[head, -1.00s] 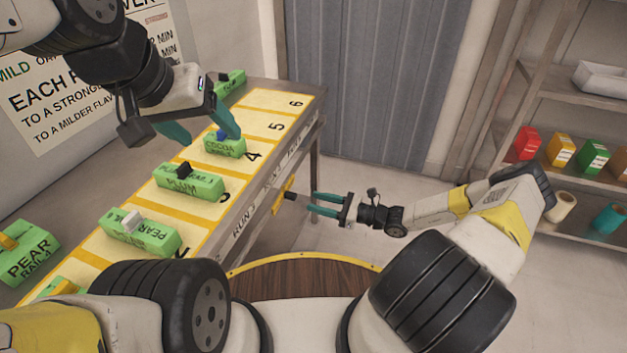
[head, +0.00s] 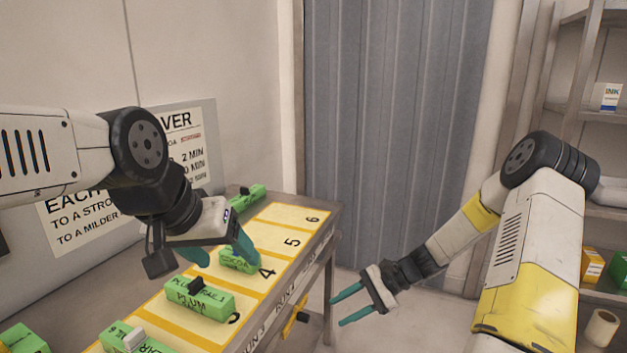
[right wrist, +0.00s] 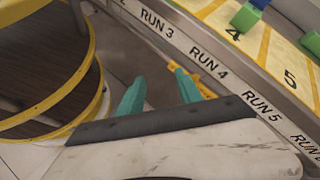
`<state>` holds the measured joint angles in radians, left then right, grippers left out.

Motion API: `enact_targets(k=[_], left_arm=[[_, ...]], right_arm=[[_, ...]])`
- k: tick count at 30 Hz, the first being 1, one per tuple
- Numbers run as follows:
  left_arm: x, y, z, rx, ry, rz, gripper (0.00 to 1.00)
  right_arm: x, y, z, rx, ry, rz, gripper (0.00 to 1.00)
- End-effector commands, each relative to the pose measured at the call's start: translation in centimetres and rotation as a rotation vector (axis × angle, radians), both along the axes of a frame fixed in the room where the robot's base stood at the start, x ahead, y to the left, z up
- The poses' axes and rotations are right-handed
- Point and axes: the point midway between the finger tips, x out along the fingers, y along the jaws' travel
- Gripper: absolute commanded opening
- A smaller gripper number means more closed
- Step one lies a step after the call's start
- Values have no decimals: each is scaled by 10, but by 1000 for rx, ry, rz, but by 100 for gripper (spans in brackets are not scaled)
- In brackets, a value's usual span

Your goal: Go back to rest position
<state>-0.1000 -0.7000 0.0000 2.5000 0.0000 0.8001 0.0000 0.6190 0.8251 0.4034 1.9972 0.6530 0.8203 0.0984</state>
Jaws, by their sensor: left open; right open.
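My left gripper (head: 220,250) is open in the head view, at the COCOA block (head: 238,262) by number 4; whether it touches the block I cannot tell. My right gripper (head: 337,310) is open and empty, off the table's right side, pointing left. In the right wrist view its fingers (right wrist: 159,86) are spread over the floor beside the table edge, with nothing between them. A yellow and black piece (head: 291,323) shows at the table's side, left of my right gripper and apart from it.
The table (head: 318,248) carries a yellow numbered strip with green blocks, including the PLUM block (head: 200,300). A grey corrugated panel (head: 390,130) stands behind. A shelf (head: 603,212) with boxes is at the right. A round yellow-rimmed wooden-topped stand (right wrist: 75,95) is left of my right gripper.

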Motion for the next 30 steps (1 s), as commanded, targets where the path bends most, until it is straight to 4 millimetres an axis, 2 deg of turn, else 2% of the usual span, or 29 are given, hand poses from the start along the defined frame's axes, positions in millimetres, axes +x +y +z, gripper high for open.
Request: enact_targets(k=[1, 17, 24, 30], left_arm=[[0, 0, 0, 0, 0, 0, 69], [0, 0, 0, 0, 0, 0, 69], [0, 0, 0, 0, 0, 0, 69], [0, 0, 0, 0, 0, 0, 69]], right_arm=[[-3, -2, 15, -52, -44, 43, 42], [-57, -28, 151, -499, -458, 392, 42], [-92, -38, 209, -665, -657, 495, 42], [-126, -47, 250, -784, -831, 557, 42]])
